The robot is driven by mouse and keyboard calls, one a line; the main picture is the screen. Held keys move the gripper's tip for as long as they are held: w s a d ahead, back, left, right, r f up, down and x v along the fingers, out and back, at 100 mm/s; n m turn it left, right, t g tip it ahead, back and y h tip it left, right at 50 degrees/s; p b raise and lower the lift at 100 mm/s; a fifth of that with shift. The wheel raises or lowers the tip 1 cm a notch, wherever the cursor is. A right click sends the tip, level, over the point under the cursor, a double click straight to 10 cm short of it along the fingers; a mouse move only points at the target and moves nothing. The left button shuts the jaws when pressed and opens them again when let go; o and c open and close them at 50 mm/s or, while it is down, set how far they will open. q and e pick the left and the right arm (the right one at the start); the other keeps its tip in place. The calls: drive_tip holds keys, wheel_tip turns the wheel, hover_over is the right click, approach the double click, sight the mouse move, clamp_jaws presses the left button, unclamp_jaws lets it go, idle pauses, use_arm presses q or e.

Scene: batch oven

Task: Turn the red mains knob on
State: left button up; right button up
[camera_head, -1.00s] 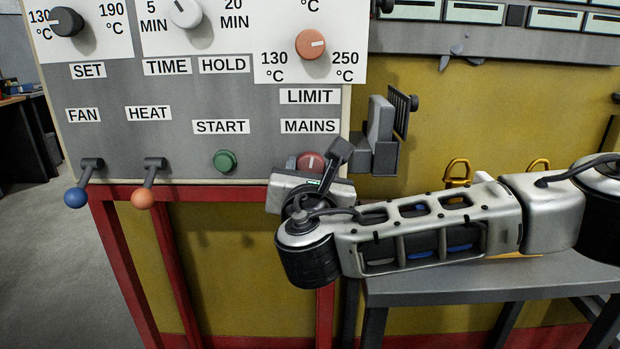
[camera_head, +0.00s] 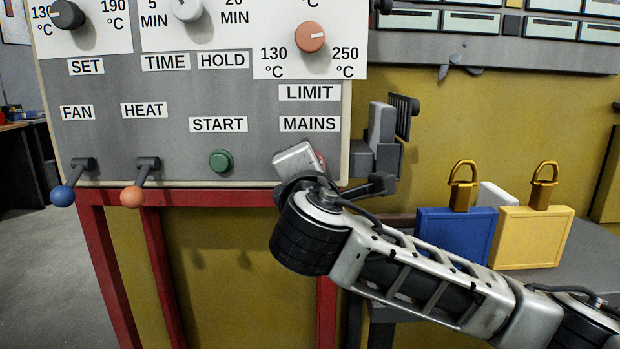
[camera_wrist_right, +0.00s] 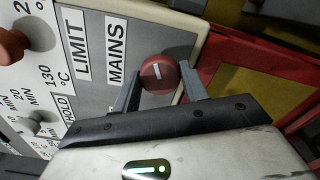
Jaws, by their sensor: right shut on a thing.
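The red mains knob (camera_wrist_right: 158,76) is under the MAINS label (camera_wrist_right: 116,50) on the grey panel. In the right wrist view it sits between the two fingers of my right gripper (camera_wrist_right: 162,88), which is shut on it. A short white mark shows on its face. In the head view my right gripper (camera_head: 308,165) is in front of the panel's lower right corner, below the MAINS label, and hides nearly all of the knob. My left gripper is not in view.
The green START button (camera_head: 221,161), orange HEAT lever (camera_head: 134,194) and blue FAN lever (camera_head: 66,192) are to the left. The orange LIMIT knob (camera_head: 309,37) is above. A grey bracket (camera_head: 380,145) juts out close on the right.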

use_arm(q)
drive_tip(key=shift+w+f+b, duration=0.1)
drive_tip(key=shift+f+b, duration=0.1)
drive_tip(key=shift+b, duration=0.3)
use_arm(e)
drive_tip(key=m, duration=0.5)
drive_tip(key=shift+f, duration=0.1)
drive_tip(key=o, duration=0.9)
drive_tip(key=shift+o, duration=0.2)
use_arm(q)
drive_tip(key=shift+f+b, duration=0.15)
drive_tip(key=shift+b, duration=0.4)
use_arm(e)
drive_tip(key=s, duration=1.6)
